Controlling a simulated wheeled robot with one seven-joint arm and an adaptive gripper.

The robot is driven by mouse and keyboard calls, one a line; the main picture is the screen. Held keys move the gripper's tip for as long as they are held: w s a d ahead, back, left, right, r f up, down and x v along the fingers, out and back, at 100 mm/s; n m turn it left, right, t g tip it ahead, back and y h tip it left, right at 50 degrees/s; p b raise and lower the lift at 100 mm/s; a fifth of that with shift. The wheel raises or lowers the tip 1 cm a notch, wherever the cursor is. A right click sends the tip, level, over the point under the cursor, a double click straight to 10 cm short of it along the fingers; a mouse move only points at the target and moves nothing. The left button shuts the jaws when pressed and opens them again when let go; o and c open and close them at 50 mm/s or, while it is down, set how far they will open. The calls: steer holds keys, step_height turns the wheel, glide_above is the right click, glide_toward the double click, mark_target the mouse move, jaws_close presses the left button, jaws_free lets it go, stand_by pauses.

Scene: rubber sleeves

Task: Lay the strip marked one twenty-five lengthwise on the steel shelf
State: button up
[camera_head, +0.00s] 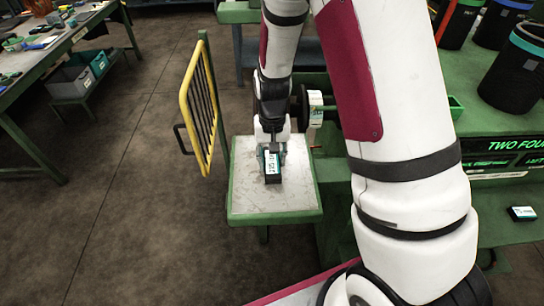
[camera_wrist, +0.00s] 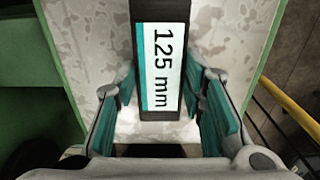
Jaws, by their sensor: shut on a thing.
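The strip (camera_head: 272,166) is a short black block with a teal-and-white label. In the wrist view the strip (camera_wrist: 160,75) reads "125 mm" and points away from my gripper. My gripper (camera_head: 271,150) is shut on the strip, with its teal-padded fingers (camera_wrist: 168,108) on either side. The steel shelf (camera_head: 297,198) is a pale, blotchy plate with a green rim. It also shows beneath the strip in the wrist view (camera_wrist: 90,45). The strip is over the middle of the shelf. I cannot tell whether it touches the surface.
A yellow-framed barred gate (camera_head: 197,110) stands just left of the shelf. A white reel (camera_head: 315,108) is behind it to the right. A green bench with black bins (camera_head: 520,65) and a small labelled block (camera_head: 521,213) is at right. The shelf's front is bare.

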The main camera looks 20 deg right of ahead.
steer(key=shift+f, duration=0.35)
steer(key=o, duration=1.2)
